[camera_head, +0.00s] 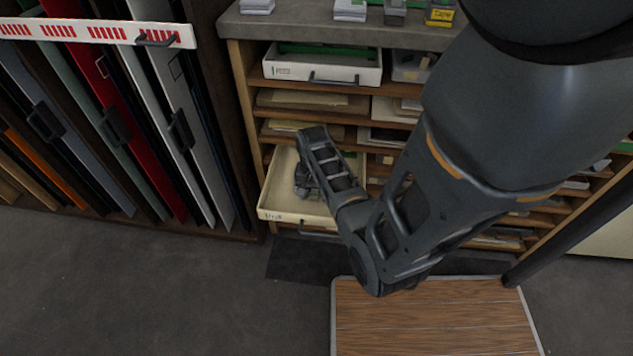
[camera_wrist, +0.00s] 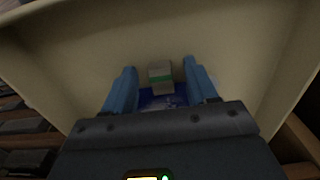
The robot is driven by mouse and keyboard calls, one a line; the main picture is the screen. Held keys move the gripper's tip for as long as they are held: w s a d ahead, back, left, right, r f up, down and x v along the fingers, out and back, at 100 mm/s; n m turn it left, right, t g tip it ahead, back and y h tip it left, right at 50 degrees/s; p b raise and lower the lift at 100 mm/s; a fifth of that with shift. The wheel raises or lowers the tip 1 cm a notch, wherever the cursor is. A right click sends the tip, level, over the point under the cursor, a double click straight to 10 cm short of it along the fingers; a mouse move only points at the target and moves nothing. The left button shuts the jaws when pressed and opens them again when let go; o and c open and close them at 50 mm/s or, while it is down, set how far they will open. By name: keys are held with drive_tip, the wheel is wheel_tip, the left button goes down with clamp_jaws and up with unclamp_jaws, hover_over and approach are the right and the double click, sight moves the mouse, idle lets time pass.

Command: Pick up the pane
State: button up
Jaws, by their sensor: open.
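My gripper (camera_head: 304,186) reaches down into a pulled-out cream drawer (camera_head: 283,212) in the head view. In the wrist view my gripper (camera_wrist: 160,68) is open, with its two bluish fingers inside the drawer (camera_wrist: 80,40). A dark blue flat piece (camera_wrist: 160,99), perhaps the pane, lies low between the fingers, its near part hidden by my gripper body. A small pale block with a green band (camera_wrist: 160,76) sits just beyond it, also between the fingers. I cannot tell whether either finger touches anything. No pane shows clearly in the head view.
The drawer walls stand close around my gripper. A wooden shelf unit holds another white drawer (camera_head: 318,68) above, with a grey countertop (camera_head: 300,28) on top. A rack of tall coloured panels (camera_head: 100,110) stands at left. A wood-topped platform (camera_head: 430,318) is in front.

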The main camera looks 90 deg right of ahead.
clamp_jaws()
idle(0.4)
drive_tip(key=shift+r, duration=0.15)
